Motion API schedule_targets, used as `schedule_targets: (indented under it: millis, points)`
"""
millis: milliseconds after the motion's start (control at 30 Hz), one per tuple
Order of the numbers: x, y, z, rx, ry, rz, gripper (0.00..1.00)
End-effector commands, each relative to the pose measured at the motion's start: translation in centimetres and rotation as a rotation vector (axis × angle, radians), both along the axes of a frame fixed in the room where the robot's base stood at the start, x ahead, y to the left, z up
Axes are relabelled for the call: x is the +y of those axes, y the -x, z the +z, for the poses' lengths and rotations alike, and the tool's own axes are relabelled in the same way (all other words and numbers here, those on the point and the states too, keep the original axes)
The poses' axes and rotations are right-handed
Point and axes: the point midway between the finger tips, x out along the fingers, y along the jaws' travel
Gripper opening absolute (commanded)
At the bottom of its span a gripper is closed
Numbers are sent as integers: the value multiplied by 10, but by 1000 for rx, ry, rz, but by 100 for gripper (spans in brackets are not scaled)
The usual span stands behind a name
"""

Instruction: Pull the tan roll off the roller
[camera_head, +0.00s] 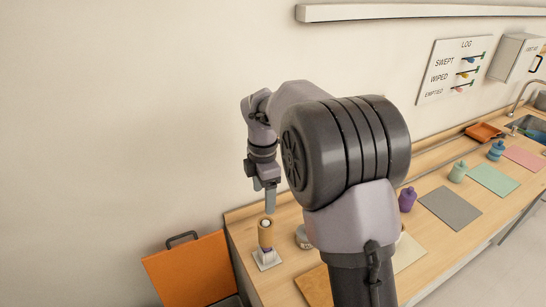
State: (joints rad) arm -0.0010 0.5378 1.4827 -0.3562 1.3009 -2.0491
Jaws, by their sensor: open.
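The tan roll (265,236) stands upright at the left end of the wooden counter, on a roller with a pale square base (267,261). A bit of purple shows between the roll and the base. My gripper (270,205) points down just above the roll's top end. It is open, with no object seen between its fingers. One finger hides part of the other, and I cannot tell whether the tips touch the roll.
My arm covers the counter's middle. A round grey item (303,238) stands right of the roll. An orange panel (190,271) with a dark handle is at the counter's left. Purple (407,200), green (458,172) and blue (496,151) bottles stand further right by coloured mats.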

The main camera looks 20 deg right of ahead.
Motion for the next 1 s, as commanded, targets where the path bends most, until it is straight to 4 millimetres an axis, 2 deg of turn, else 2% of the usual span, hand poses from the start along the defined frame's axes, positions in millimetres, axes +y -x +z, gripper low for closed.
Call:
schedule_targets:
  millis: [100, 233, 500, 700, 833, 1000]
  points:
    - [-1, -8, -12, 18, 7, 80, 71]
    - [-1, -8, -36, 21, 8, 88, 71]
    - [-1, -7, -112, 21, 7, 85, 71]
    - [-1, -7, -160, 20, 7, 84, 71]
    - [-1, -7, -178, 19, 8, 85, 71]
    - [-1, -8, -185, 17, 7, 85, 71]
